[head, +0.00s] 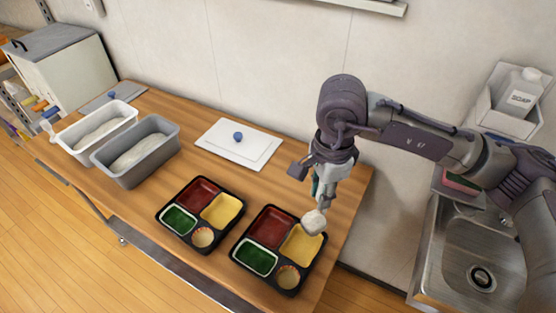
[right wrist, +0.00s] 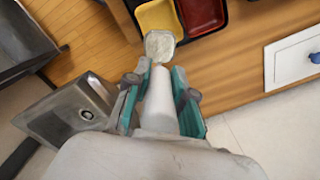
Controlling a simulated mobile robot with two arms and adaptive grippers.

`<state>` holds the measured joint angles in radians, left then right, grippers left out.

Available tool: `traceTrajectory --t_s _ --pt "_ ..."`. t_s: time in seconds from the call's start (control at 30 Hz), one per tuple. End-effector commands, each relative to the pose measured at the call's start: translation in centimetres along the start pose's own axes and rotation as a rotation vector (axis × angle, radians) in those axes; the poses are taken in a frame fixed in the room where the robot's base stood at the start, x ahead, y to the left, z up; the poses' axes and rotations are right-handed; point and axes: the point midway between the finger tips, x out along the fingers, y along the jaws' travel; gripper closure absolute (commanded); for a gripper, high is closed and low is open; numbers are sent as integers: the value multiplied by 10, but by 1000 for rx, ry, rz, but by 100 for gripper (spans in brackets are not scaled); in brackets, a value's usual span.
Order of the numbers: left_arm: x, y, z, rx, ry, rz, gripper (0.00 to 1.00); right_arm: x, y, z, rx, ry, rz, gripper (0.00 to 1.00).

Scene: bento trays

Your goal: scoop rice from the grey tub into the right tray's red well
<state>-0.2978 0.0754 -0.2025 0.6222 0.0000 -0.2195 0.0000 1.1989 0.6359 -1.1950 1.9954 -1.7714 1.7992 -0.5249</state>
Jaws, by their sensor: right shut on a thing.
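My right gripper (head: 322,192) is shut on the handle of a scoop, pointing down over the right tray. The scoop (head: 315,222) holds a white mound of rice and hangs over the yellow well's upper right side. In the right wrist view the pale scoop handle (right wrist: 158,105) lies between the teal finger pads, with the rice (right wrist: 160,44) beyond. The right tray (head: 237,264) is black; its red well (head: 270,227) looks empty and lies left of the scoop. The grey tub (head: 152,172) holds white rice at the left. My left gripper is not in view.
A similar tray (head: 160,215) stands left of the right one. A white tub (head: 72,150) stands beyond the grey tub. A white lid (head: 220,137) with a blue knob lies at the back. A sink (head: 455,270) and soap bottle (head: 522,95) are at the right.

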Motion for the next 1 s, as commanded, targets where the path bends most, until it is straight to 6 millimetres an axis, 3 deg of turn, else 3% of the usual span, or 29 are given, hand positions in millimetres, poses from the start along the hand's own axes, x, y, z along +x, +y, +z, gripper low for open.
traceTrajectory --t_s 0.23,0.5,0.7,1.0 --pt "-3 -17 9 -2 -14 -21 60 -19 -31 36 679 3 -3 100" --pt "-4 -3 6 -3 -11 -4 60 -36 -53 70 1323 15 -15 100" --pt "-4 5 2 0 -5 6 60 -42 -59 82 1563 21 -23 100" --pt "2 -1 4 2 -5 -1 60 -28 -60 83 1611 22 -23 100"
